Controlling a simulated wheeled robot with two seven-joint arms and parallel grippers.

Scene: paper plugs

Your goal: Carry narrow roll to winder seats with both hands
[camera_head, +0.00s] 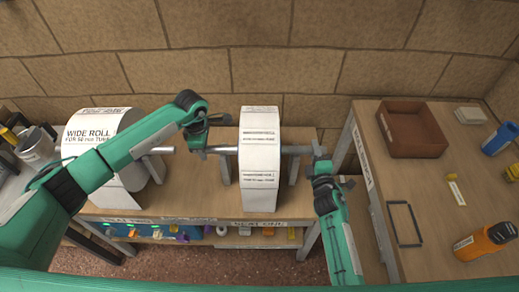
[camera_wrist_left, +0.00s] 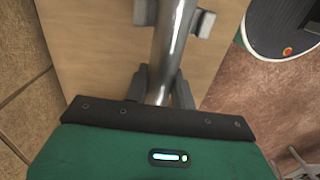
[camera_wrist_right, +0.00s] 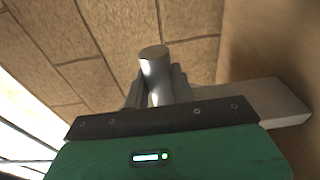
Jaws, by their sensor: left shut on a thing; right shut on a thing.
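The narrow roll (camera_head: 260,165), white with printed bands, hangs upright on a grey metal shaft (camera_head: 296,150) above the bench. My left gripper (camera_head: 204,150) is shut on the shaft's left end, and my right gripper (camera_head: 319,164) is shut on its right end. Grey winder seats stand under the shaft, left (camera_head: 226,172) and right (camera_head: 293,172) of the roll; I cannot tell whether the shaft touches them. The left wrist view shows the shaft (camera_wrist_left: 170,45) between the fingers near a grey bracket (camera_wrist_left: 203,23). The right wrist view shows the shaft's round end (camera_wrist_right: 154,54).
A wide roll (camera_head: 98,127) sits on the bench (camera_head: 190,200) at left, beneath my left arm. A side table at right holds a brown bin (camera_head: 412,130), a black frame (camera_head: 404,223) and an orange bottle (camera_head: 484,242). A brick wall (camera_head: 190,75) stands close behind.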

